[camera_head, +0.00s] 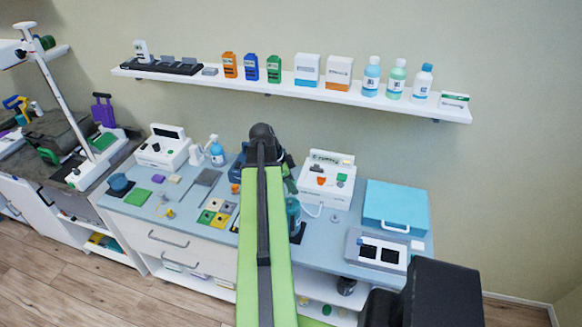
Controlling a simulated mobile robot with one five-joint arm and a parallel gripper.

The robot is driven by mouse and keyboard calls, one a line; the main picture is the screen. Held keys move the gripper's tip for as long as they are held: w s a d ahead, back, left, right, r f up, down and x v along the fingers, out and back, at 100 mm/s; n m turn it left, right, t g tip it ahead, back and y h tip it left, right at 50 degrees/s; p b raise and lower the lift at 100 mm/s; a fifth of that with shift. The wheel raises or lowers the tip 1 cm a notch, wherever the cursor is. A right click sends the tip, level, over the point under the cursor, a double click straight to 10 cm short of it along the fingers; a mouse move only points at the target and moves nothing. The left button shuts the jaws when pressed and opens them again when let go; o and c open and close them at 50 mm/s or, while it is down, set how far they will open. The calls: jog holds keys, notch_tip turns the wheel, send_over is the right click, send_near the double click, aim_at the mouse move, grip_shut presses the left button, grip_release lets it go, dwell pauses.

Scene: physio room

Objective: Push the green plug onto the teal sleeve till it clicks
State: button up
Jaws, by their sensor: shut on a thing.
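My arm reaches over the worktop and bends down behind its own green link, which hides much of my gripper (288,171). My gripper is shut on a small dark green piece, which looks like the green plug (291,184). A teal upright piece, which looks like the teal sleeve (293,212), stands on a dark base just below it, right of my green link. I cannot tell whether plug and sleeve touch or are in line.
The blue worktop (332,240) holds a white device (327,180) close on the right, a blue case (396,206), and coloured pads (214,210) on the left. A wall shelf (290,88) with boxes and bottles runs behind. The worktop's front edge is partly clear.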

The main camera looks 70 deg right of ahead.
jog(key=shift+w+d+r, duration=0.1)
jog(key=shift+w+r, duration=0.25)
jog(key=shift+r, duration=0.05)
jog(key=b, duration=0.6)
send_over(294, 204)
jog(key=w, duration=0.1)
jog(key=f, duration=0.5)
jog(key=shift+a+f, duration=0.25)
jog(key=shift+a, duration=0.1)
jog(key=shift+f+b, duration=0.95)
jog(key=shift+f, duration=0.25)
dwell(1.8)
jog(key=shift+w, duration=0.1)
dwell(0.5)
jog(key=o, duration=1.1)
jog(key=shift+c, duration=0.2)
jog(key=shift+r+p, duration=3.55)
